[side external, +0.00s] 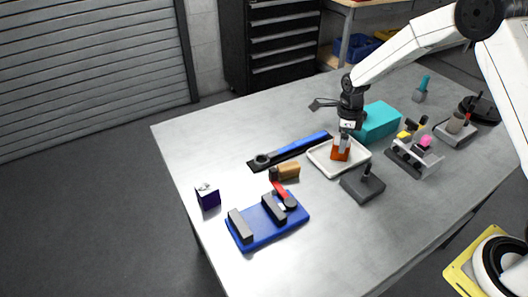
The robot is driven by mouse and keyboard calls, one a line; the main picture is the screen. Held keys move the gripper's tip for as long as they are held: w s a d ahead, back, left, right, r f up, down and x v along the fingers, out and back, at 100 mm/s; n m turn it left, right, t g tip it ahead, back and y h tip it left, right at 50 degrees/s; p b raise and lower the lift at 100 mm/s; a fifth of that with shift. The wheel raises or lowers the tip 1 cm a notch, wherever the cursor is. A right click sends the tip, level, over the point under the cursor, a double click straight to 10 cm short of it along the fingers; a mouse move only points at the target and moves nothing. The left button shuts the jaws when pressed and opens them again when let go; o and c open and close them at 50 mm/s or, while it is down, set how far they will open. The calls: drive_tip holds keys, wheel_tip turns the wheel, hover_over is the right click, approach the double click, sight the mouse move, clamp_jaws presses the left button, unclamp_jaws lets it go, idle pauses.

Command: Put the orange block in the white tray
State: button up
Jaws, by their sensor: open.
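The orange block (340,153) is in the white tray (323,163), near the middle of its floor as far as this one view shows. My gripper (343,141) is right above the block, pointing down, with its fingers at the block's top. The jaws are open. The fingers partly hide the upper part of the block, and I cannot tell whether they touch it.
A teal box (378,121) stands close behind the tray. A dark block with a post (363,186) is in front, and a blue-handled tool (300,146) lies left. A blue fixture (262,235) and a purple cube (207,196) are further left. The left rear table is clear.

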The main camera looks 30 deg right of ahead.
wheel_tip(320, 180, up, 10)
drive_tip(key=shift+r, duration=0.15)
idle(0.3)
drive_tip(key=shift+s, duration=0.1)
idle(0.5)
drive_tip(key=s+a+n+t, duration=0.1)
drive_tip(key=s+a+n, duration=0.2)
drive_tip(key=s+n, duration=0.7)
drive_tip(key=s+a+f+n+t, duration=0.1)
drive_tip(key=s+a+n, duration=0.2)
drive_tip(key=s+n, duration=0.7)
drive_tip(key=shift+a+n+t, duration=0.25)
drive_tip(key=shift+n+t, duration=0.05)
drive_tip(key=shift+n, duration=3.2)
